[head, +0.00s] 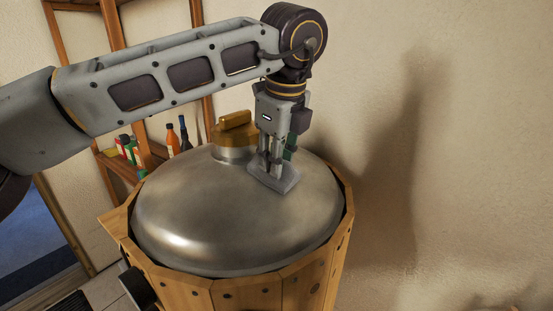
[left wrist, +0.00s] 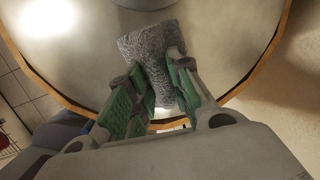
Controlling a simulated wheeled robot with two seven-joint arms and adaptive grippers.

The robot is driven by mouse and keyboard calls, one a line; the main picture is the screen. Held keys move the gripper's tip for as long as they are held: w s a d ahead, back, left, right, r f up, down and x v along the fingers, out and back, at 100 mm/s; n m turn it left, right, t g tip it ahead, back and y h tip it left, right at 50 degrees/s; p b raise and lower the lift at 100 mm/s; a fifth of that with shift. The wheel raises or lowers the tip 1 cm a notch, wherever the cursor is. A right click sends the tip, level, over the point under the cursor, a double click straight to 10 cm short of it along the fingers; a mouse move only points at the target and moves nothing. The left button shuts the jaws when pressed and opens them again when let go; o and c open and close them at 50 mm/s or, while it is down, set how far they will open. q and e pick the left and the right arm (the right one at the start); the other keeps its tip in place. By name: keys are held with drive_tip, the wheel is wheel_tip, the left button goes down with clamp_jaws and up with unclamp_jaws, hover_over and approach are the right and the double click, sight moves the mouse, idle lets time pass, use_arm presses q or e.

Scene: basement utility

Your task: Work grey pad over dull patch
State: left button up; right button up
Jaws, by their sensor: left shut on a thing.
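The grey pad (head: 276,180) rests against the upper right part of a domed metal lid (head: 195,215). My left gripper (head: 272,164) comes down from above and is shut on the pad. The lid is brushed metal with uneven, cloudy shading; I cannot tell exactly where the dull patch lies, and the pad and gripper hide part of the surface. My right gripper is not in view.
The lid sits in a wooden-slat tub (head: 245,292). A brass-coloured cap (head: 235,126) on a metal neck rises behind the lid, close to the gripper. A wooden shelf with bottles (head: 172,138) stands behind at the left. A plain wall (head: 460,150) is at the right.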

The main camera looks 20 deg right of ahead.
use_arm(q)
drive_tip(key=shift+a+f+b, duration=0.15)
drive_tip(key=shift+a+b, duration=0.35)
drive_tip(key=shift+a, duration=0.05)
drive_tip(key=shift+s+r+p, duration=0.1)
drive_tip(key=shift+r+p, duration=0.2)
drive_tip(key=shift+r, duration=0.25)
drive_tip(key=shift+p+v, duration=1.3)
drive_tip(key=shift+v, duration=1.7)
